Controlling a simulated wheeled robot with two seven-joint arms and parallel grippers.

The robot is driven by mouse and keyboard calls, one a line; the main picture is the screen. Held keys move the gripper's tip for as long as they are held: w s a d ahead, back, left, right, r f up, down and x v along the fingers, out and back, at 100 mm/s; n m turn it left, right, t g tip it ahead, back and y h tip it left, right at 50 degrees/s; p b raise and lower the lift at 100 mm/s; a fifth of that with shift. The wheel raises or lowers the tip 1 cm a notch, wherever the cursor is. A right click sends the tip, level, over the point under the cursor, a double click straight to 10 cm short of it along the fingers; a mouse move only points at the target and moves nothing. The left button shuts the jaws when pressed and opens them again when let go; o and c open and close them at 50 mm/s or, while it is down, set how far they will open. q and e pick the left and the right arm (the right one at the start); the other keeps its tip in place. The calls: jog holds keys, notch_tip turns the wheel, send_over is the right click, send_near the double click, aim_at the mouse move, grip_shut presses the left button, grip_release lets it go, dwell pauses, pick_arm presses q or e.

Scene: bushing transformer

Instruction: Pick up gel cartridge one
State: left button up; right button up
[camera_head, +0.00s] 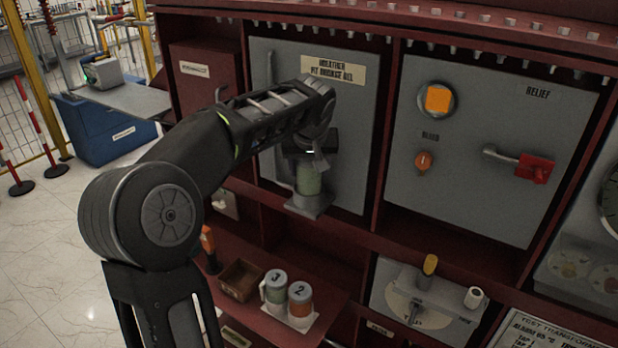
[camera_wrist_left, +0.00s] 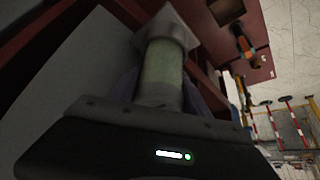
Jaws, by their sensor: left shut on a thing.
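A pale green cylinder (camera_head: 308,180), with no number visible on it, is in front of the grey panel. I take it as gel cartridge one. My left gripper (camera_head: 312,158) comes from above and is shut on its upper part. Its lower end meets a grey square base piece (camera_head: 310,204); I cannot tell whether the two are joined. In the left wrist view the green cylinder (camera_wrist_left: 163,65) stands between my fingers (camera_wrist_left: 160,90), with the grey piece (camera_wrist_left: 168,27) at its far end. Cartridges marked 3 (camera_head: 275,287) and 2 (camera_head: 300,299) stand on the shelf below.
The grey panel (camera_head: 345,120) with a label and handle is behind my gripper. A small brown open box (camera_head: 240,280) sits left of the numbered cartridges. A tap switch (camera_head: 415,305) is lower right.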

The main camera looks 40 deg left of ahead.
pick_arm(q)
jog(key=shift+r, duration=0.15)
jog(key=shift+r, duration=0.55)
notch_tip(320, 180, up, 6)
jog(key=shift+w+f+b, duration=0.1)
jog(key=shift+f+b, duration=0.1)
jog(key=shift+b, duration=0.15)
jog(key=s+d+b, duration=0.6)
jog(key=s+d, duration=0.5)
jog(key=s, duration=0.3)
jog(key=shift+d, duration=0.3)
